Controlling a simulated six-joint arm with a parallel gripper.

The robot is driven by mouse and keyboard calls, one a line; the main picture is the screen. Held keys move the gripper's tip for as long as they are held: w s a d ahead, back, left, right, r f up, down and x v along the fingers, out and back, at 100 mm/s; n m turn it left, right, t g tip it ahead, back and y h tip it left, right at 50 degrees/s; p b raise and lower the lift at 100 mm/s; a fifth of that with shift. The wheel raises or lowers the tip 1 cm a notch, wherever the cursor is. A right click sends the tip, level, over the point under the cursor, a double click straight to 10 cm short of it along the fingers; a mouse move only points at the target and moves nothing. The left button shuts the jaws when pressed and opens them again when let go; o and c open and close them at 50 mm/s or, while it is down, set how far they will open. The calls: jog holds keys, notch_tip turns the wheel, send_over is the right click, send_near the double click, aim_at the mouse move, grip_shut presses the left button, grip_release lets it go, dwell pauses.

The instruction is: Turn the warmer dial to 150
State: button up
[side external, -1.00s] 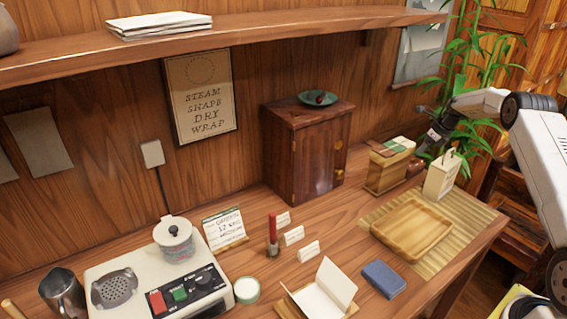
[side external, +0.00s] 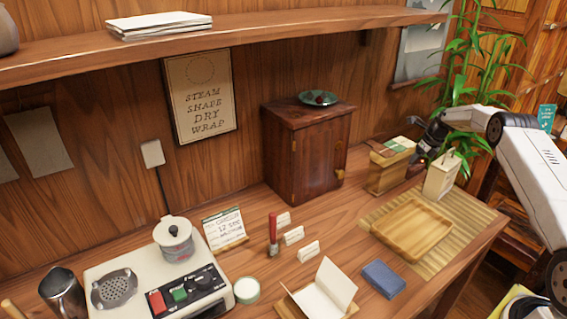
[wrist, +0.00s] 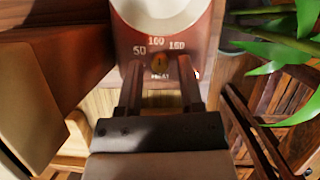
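The warmer (wrist: 125,50) is a reddish-brown body with a pale round top. Its front carries the marks 50, 100 and 150 above a small brass-orange dial (wrist: 159,62). A dark line on the dial appears to point up, toward 100. My gripper (wrist: 160,76) is open, with one finger on each side of the dial and a gap to it; contact is not visible. In the side external view my gripper (side external: 428,146) is at the back right of the table, and the warmer there is mostly hidden by the arm and nearby boxes.
A wooden box with green-topped packets (side external: 388,172) is left of my gripper, and a cream box (side external: 440,176) stands in front. A wooden tray (side external: 412,228) lies on a bamboo mat (side external: 466,225). Plant leaves (wrist: 275,50) hang close on the right. A steamer with buttons (side external: 158,282) is far left.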

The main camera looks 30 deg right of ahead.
grip_shut()
jog(key=shift+m, duration=0.3)
jog(key=shift+a+m+h, duration=0.15)
jog(key=shift+m+h, duration=0.75)
jog(key=shift+m, duration=1.2)
jog(key=shift+s+f, duration=0.1)
jog(key=shift+o, duration=1.6)
grip_release()
